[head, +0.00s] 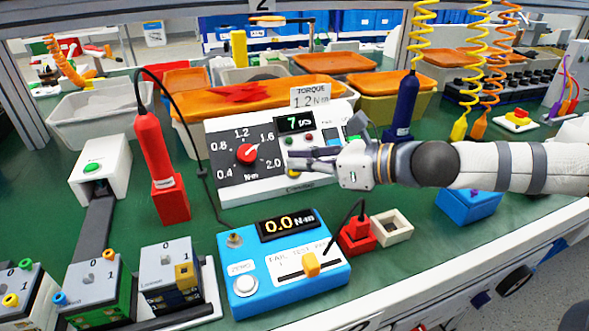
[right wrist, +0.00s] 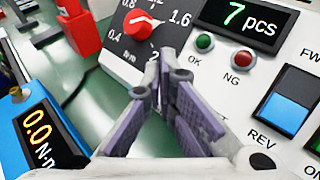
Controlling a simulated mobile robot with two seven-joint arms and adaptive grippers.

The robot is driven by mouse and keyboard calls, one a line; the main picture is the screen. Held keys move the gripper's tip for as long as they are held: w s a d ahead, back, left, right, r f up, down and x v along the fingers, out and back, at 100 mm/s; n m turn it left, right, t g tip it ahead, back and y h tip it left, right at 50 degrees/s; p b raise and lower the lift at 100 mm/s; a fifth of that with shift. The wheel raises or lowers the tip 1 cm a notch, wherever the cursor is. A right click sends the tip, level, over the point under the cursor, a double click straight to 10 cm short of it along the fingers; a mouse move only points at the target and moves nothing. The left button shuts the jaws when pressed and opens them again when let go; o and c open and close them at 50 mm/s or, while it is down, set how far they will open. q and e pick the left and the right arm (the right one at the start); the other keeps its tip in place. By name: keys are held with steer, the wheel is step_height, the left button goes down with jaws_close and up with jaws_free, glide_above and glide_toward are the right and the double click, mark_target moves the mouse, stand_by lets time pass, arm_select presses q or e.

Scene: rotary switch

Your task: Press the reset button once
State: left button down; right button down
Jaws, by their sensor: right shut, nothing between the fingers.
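A white torque controller (head: 322,181) stands behind the middle of the green table, with a red dial (head: 247,153) and a display (head: 296,124) reading 7 pcs. My right gripper (head: 290,160) is shut and empty in front of the controller's panel, pointing left. A small yellow part (head: 293,174), possibly a button, shows just below its fingers; I cannot read a reset label. In the right wrist view the shut fingers (right wrist: 164,62) cover part of the panel, below the dial (right wrist: 137,24) and left of the OK lamp (right wrist: 205,42). Contact cannot be told. My left gripper is out of view.
A blue torque tester (head: 318,283) with a ZERO button (head: 245,284) stands in front. A red screwdriver (head: 152,150) stands upright in a red holder at left, its cable looping to the tester area. A blue tool (head: 404,100) stands behind my right arm. Bins line the back.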

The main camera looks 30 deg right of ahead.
steer(key=shift+w+f+b, duration=0.25)
steer(key=shift+f+b, duration=0.05)
steer(key=shift+f, duration=0.05)
stand_by(0.3)
steer(key=shift+r, duration=0.1)
steer(key=shift+s+r+p, duration=0.45)
steer(key=shift+r+p, duration=0.15)
steer(key=shift+r, duration=0.05)
steer(key=shift+s+a, duration=0.1)
steer(key=shift+f, duration=0.1)
